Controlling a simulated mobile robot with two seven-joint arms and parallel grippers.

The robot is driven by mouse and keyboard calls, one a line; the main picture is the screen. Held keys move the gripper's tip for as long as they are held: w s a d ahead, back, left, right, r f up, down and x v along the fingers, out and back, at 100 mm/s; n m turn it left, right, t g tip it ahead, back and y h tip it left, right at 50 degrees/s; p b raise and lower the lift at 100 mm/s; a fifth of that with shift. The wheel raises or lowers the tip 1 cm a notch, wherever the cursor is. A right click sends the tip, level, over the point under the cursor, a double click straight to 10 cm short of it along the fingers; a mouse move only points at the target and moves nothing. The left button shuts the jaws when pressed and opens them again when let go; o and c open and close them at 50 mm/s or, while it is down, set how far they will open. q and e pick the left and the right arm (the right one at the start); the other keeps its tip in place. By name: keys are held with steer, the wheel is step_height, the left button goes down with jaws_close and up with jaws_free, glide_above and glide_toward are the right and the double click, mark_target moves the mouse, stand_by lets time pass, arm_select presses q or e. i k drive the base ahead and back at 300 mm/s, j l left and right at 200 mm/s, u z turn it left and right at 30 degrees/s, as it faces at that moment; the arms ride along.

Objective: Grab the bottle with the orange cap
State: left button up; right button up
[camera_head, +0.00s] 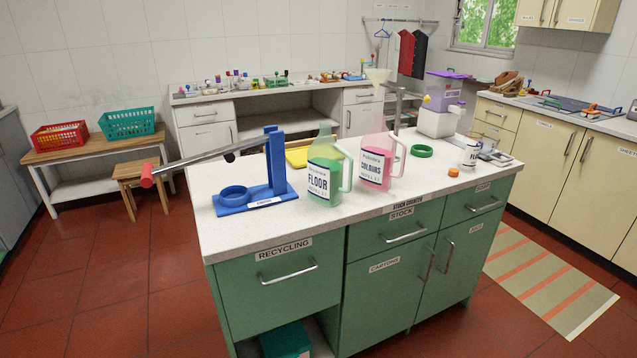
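A small orange cap (453,172) lies on the white top of the green island, at the right. A white container with a dark-lettered label (469,154) stands just behind and right of it. A clear handled bottle labelled FLOOR with green liquid (324,177) and a pink handled bottle labelled COLOURS (372,165) stand upright mid-counter. I see no orange cap on either handled bottle. Small bottles with coloured caps on the back bench are too small to make out. Neither of my grippers is in view.
A blue lever press (277,180) with a red-ended handle stands left on the island top (412,193). A green ring (421,151), a yellow tray (298,157) and a white-and-purple machine (437,118) are also there. Red floor surrounds the island; a striped mat (547,280) lies right.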

mark_target(472, 141)
steer(key=i+l+u, duration=0.1)
steer(key=u, duration=0.35)
steer(key=i+l+u, duration=0.1)
steer(key=l+u, duration=0.3)
steer(key=i+l+u, duration=0.2)
steer(key=l, duration=0.15)
steer(key=l+u, duration=0.2)
steer(key=l, duration=0.2)
steer(key=l+u, duration=0.2)
steer(key=l, duration=1.55)
